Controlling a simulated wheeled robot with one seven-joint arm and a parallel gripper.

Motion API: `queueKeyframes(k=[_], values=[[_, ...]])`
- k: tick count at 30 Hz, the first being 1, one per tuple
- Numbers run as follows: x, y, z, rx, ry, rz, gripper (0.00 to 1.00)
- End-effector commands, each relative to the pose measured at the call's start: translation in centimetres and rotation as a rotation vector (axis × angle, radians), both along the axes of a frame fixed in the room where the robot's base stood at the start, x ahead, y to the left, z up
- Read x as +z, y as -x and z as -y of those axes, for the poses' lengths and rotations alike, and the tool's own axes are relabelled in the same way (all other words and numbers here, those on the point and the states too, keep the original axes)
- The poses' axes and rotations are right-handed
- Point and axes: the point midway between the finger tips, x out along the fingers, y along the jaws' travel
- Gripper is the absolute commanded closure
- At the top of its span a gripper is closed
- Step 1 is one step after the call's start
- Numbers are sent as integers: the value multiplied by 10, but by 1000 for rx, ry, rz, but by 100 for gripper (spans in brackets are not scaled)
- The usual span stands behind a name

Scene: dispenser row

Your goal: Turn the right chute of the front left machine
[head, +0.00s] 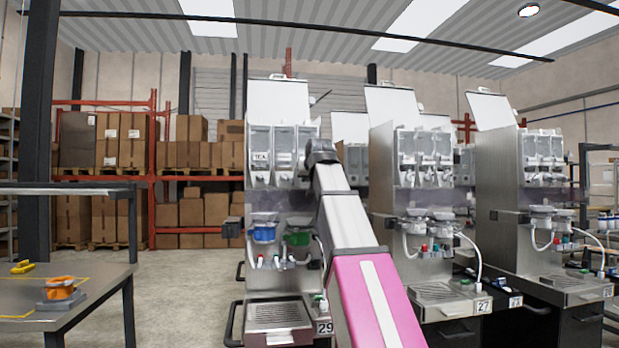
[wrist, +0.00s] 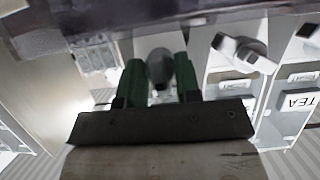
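The front left machine (head: 275,215), marked 29, stands left of centre in the head view. It has a row of clear canisters with white chutes, the left one labelled TEA. Its right chute (wrist: 160,75) shows as a grey rounded spout in the wrist view, which is upside down. My gripper (wrist: 160,62) has its green fingers apart, one on each side of this spout; I cannot tell whether they touch it. The middle chute (wrist: 237,50) is beside it, turned sideways in the picture. In the head view my arm hides the gripper and partly the right canister.
Two more machines (head: 425,190) (head: 520,190) stand to the right. Blue and green funnels (head: 264,233) sit below the front left machine's chutes. A table (head: 95,285) with an orange item is at the left. The floor between table and machine is clear.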

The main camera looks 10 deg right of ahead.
Motion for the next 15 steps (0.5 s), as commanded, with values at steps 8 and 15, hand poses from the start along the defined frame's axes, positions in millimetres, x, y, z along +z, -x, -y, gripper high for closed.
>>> queueKeyframes(k=[8,15], values=[[0,0,-1,1,41,0,93],[0,0,-2,1,183,0,93]])
